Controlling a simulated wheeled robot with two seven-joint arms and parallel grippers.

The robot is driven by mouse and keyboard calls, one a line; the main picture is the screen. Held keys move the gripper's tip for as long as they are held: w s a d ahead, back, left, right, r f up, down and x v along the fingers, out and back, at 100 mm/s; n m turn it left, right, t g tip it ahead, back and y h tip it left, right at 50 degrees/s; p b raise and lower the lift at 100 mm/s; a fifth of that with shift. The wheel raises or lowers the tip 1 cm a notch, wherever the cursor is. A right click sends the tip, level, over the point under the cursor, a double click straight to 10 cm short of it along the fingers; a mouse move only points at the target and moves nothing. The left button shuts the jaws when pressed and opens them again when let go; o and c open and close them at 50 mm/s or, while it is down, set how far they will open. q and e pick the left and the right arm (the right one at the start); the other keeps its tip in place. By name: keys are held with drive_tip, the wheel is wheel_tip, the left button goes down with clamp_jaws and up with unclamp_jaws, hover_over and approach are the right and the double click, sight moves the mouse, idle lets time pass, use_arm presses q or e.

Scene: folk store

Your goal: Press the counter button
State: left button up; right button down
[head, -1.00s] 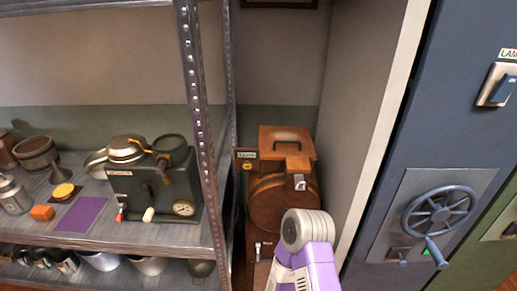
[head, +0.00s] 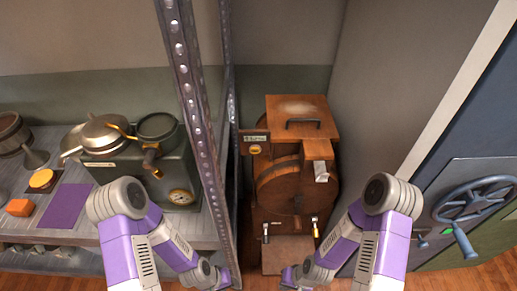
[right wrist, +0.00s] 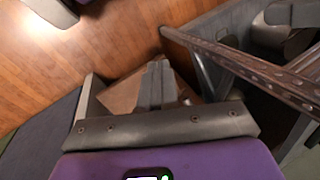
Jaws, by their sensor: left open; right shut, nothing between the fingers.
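A small dark panel with a pale display strip and a round yellow button (head: 255,149) sits on the upper left of a wooden machine (head: 290,232). I take this for the counter button; its lettering is too small to read. My left gripper (head: 226,276) is low, in front of the shelf post, open and well below the button. My right gripper (head: 289,277) is low in front of the machine's base, apart from the button. In the right wrist view its fingers (right wrist: 155,85) are shut and empty, over brown wood. The button does not show there.
A metal shelf post (head: 190,100) stands close to the left of the machine. The shelf (head: 20,180) holds a green machine (head: 170,180), pans and an orange block (head: 19,207). A blue cabinet with a handwheel (head: 472,200) is at right. Wooden floor lies below.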

sight(255, 151)
drive_tip(key=w+a+r+n+t+y+p, duration=0.1)
drive_tip(key=w+r, duration=0.4)
drive_tip(key=r, duration=0.6)
drive_tip(key=w+a+r+n+t+y+p, duration=0.1)
drive_tip(key=w+a+r+t+y+p, duration=0.3)
drive_tip(key=r, duration=0.7)
drive_tip(key=w+a+r+n+t+y+p, duration=0.2)
drive_tip(key=w+r+t+p, duration=0.3)
drive_tip(key=w+r, duration=0.3)
wheel_tip(255, 151, up, 4)
drive_tip(key=shift+w+a+f+t+p, duration=0.15)
drive_tip(key=shift+a+t+p, duration=0.3)
drive_tip(key=shift+a, duration=0.35)
drive_tip(key=shift+w, duration=0.15)
drive_tip(key=w, duration=0.8)
drive_tip(key=shift+w+b, duration=0.25)
drive_tip(key=shift+b, duration=0.05)
drive_tip(key=shift+w, duration=0.1)
drive_tip(key=shift+w+b, duration=0.3)
drive_tip(key=shift+w, duration=0.05)
